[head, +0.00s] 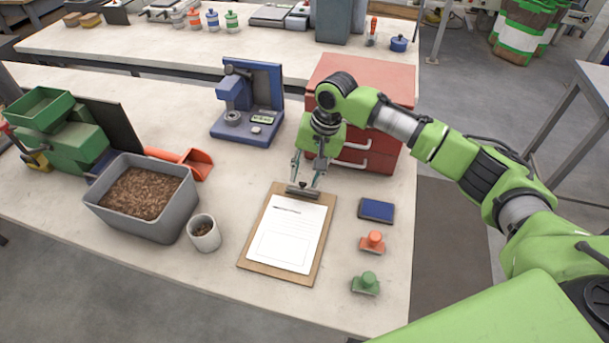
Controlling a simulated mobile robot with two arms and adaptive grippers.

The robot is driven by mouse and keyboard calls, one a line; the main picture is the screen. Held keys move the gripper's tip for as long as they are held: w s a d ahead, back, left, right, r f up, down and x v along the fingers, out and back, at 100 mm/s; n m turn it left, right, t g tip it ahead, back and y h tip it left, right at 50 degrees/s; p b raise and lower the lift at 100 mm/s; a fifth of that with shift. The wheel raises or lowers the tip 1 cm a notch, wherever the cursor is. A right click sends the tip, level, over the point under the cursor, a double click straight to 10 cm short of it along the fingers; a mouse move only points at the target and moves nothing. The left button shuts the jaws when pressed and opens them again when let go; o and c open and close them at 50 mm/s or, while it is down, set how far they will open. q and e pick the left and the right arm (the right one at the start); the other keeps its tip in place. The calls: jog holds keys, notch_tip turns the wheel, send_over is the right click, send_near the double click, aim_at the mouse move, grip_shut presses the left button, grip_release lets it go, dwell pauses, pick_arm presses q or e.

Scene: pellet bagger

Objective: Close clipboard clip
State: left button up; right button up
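A brown clipboard (247,264) lies flat on the table with a white sheet of paper (287,235) on it. Its dark clip (302,191) is at the far edge, over the top of the paper. My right gripper (305,181) points down at the clip, one finger on each side, with a gap between the fingers. The fingertips are at or just above the clip; I cannot tell if they touch it. Whether the clip is raised or down is too small to tell. My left gripper is not in view.
A red drawer cabinet (395,112) stands right behind the gripper. A blue stamp pad (376,210), a red stamp (373,242) and a green stamp (366,283) lie right of the clipboard. A white cup (204,234) and a grey pellet bin (150,224) stand left.

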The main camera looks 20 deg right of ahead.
jog(key=shift+a+f, duration=0.1)
jog(key=shift+f, duration=0.65)
jog(key=shift+c, duration=1.2)
grip_shut()
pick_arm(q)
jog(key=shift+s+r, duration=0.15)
